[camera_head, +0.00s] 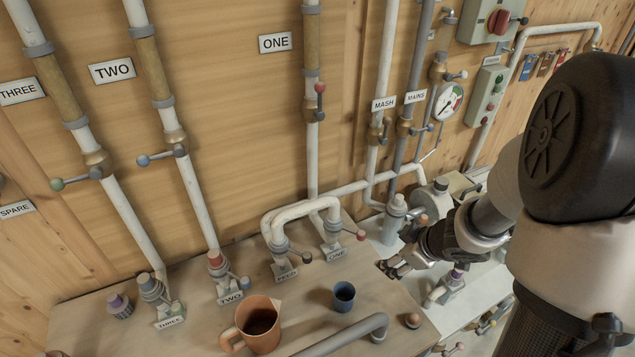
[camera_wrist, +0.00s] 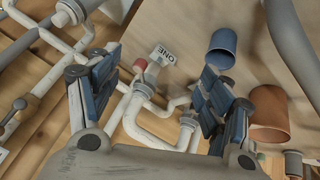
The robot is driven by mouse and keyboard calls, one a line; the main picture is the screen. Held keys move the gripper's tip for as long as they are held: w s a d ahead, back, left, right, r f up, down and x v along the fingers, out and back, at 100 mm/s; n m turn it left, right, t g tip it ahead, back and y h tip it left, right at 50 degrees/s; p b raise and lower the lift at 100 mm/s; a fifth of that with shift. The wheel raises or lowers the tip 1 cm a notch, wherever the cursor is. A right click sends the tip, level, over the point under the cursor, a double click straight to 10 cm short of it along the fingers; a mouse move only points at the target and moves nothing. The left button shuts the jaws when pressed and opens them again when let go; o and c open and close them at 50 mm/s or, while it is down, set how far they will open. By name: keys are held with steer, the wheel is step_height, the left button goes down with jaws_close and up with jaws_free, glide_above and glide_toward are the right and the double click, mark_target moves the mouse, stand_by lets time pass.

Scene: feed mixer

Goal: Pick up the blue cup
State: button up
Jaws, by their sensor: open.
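The blue cup (camera_head: 344,296) stands upright on the wooden bench top, right of the orange-brown jug. Pipes and the ONE label (camera_wrist: 162,55) show in the gap, behind the fingers.
The jug (camera_head: 262,328) stands left of the cup. A grey pipe (camera_head: 345,338) runs along the bench's front. Pipe fittings labelled TWO (camera_head: 230,297), FEED (camera_head: 286,272) and ONE (camera_head: 336,252) rise behind. A small brown knob (camera_head: 412,320) is right of the cup. Bare bench surrounds the cup.

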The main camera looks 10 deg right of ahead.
mark_target(349, 293)
steer(key=s+a+f+n+g+y+p, duration=0.1)
steer(key=s+a+f+n+g+y, duration=0.1)
steer(key=s+a+f+y, duration=0.25)
steer(key=shift+h, duration=0.35)
steer(key=b+x, duration=0.3)
steer(key=x, duration=0.2)
steer(key=b+x, duration=0.3)
steer(key=x, duration=0.2)
steer(key=shift+s+f, duration=0.2)
steer(key=shift+f, duration=0.05)
steer(key=shift+b+x, duration=2.05)
steer(key=shift+x, duration=0.8)
steer(key=shift+a+r, duration=0.15)
steer(key=shift+r, duration=0.05)
steer(key=shift+c, duration=0.2)
steer(key=c, duration=1)
